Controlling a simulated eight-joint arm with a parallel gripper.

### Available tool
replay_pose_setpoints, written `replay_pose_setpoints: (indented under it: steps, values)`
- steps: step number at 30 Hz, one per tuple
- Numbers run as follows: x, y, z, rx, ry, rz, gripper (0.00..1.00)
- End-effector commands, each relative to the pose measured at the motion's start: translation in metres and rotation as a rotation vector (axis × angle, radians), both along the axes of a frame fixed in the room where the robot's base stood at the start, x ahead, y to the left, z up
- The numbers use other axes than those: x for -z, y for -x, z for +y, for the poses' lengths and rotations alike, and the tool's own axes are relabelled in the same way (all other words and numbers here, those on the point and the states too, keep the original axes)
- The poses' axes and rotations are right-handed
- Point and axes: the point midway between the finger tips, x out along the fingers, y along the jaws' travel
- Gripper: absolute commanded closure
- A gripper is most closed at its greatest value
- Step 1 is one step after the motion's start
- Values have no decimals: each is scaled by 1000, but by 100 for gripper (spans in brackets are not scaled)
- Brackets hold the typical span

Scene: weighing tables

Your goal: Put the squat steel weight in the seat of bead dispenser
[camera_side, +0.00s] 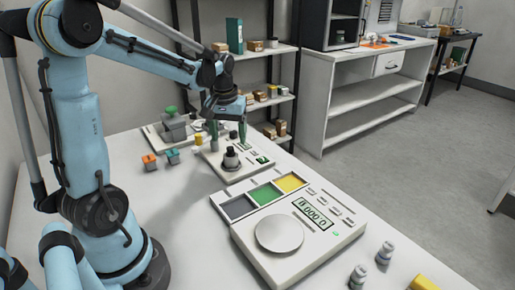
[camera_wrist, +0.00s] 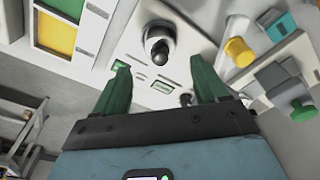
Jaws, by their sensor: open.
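A dark squat weight with a knob (camera_side: 231,158) stands upright on a white panel device (camera_side: 238,174) with a small green display; it also shows in the wrist view (camera_wrist: 158,46), on a pale round base. My gripper (camera_side: 228,138) is open and empty above the far part of this panel, its green fingers apart from the weight. In the wrist view the gap between the fingers (camera_wrist: 160,75) lies over the display, with the weight beyond the tips. A small dark round thing (camera_wrist: 186,99) shows near the right finger. I cannot tell for certain which device is the bead dispenser.
A scale (camera_side: 279,235) and a tray with grey, green and yellow compartments (camera_side: 242,213) stand in front.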

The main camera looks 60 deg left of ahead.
Motion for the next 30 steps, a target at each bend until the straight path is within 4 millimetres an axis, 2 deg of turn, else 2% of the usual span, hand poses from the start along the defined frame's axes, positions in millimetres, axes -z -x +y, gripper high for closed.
replay_pose_setpoints:
  steps: [6, 13, 16, 20, 23, 27, 30]
  values:
    - [-31, 3, -3, 0, 0, 0, 27]
    - [-45, 4, -6, 6, -1, -3, 27]
    - [-48, 5, -18, 49, -13, -25, 27]
    - [-52, 8, -53, 176, -45, -93, 27]
    - [-54, 14, -86, 305, -80, -168, 27]
    - [-51, 26, -129, 485, -125, -277, 27]
    - [-46, 35, -154, 596, -152, -350, 27]
